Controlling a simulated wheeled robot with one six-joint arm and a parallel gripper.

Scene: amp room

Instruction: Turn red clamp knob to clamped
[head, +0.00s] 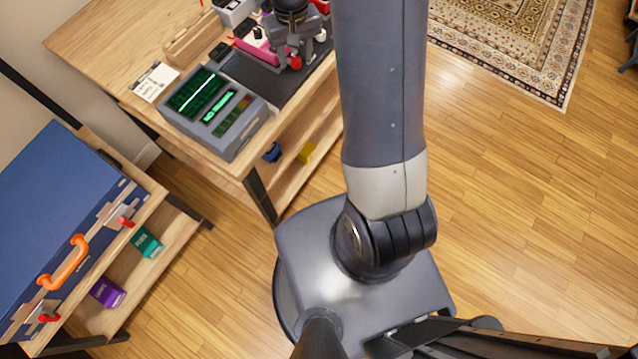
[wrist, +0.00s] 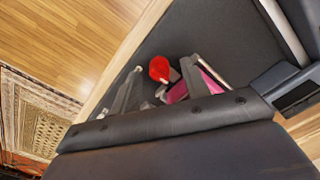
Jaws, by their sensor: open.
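A red knob (head: 296,62) shows at the front of the dark mat on the bench, just below my gripper (head: 293,50). In the wrist view, the red knob (wrist: 159,69) lies between the two fingers of my gripper (wrist: 161,68), with space on both sides. The fingers are apart and hold nothing. A pink device (head: 255,45) sits on the mat behind and left of the gripper. Part of it shows in the wrist view (wrist: 178,92), mostly hidden by the right finger. The knob's clamp setting cannot be read.
A grey instrument with green screens (head: 215,110) stands left of the mat (head: 262,78). A blue case (head: 50,200) with an orange handle rests on a lower stand.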

